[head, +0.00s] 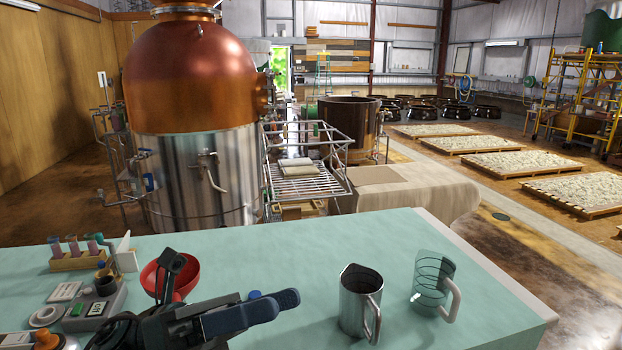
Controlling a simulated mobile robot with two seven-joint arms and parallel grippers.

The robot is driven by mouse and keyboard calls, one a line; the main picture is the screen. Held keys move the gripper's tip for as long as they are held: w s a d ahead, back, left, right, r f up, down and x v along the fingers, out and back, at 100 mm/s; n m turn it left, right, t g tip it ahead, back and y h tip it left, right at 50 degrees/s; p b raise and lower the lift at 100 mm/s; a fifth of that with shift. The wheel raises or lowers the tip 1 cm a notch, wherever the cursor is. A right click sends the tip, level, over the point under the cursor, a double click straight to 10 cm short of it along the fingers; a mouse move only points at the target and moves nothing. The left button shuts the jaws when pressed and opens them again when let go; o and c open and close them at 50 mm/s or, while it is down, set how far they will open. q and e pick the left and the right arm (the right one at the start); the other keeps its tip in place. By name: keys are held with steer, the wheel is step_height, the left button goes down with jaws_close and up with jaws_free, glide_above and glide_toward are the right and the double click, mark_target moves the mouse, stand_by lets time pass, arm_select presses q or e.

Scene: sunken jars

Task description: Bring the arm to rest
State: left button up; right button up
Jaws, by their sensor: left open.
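My left gripper (275,304) reaches in from the bottom left above the teal table (300,245). Its jaws are open and point to the right, and I see nothing between them. A metal jug (358,300) stands upright on the table, to the right of the fingertips and apart from them. A clear measuring jug (430,285) stands further right. A red bowl or funnel (184,275) is partly hidden behind my left gripper. My right gripper is not in view.
A wooden rack with tubes (77,260) and a grey instrument (95,303) crowd the table's left end. The table's middle is clear behind the gripper. Its right edge lies just past the clear jug. A copper still (190,75) and a wire rack (305,185) stand behind.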

arm_select(q)
steer(key=w+a+f+n+t+y+p, duration=0.1)
steer(key=w+a+f+n+t+y, duration=0.2)
steer(key=f+n+t, duration=0.6)
steer(key=w+a+f+n+t+y, duration=0.15)
steer(key=n+t+y, duration=0.35)
steer(key=n, duration=0.9)
steer(key=w+a+f+n+t+y+p, duration=0.1)
steer(key=w+a+f+n+t+y, duration=0.15)
steer(key=f+n+t+y, duration=0.6)
steer(key=s+a+f+n+g+y, duration=0.1)
steer(key=s+f+n+g, duration=0.4)
steer(key=f, duration=0.4)
steer(key=s+a+f+n+g+y+p, duration=0.1)
steer(key=s+f+n+g+y, duration=0.1)
steer(key=s+f+n+g, duration=0.3)
step_height(320, 180, down, 4)
steer(key=s+n, duration=0.2)
steer(key=n, duration=0.2)
steer(key=shift+a+f, duration=0.2)
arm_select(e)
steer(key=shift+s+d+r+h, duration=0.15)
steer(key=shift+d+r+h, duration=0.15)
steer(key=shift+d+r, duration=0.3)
arm_select(q)
steer(key=shift+s, duration=0.1)
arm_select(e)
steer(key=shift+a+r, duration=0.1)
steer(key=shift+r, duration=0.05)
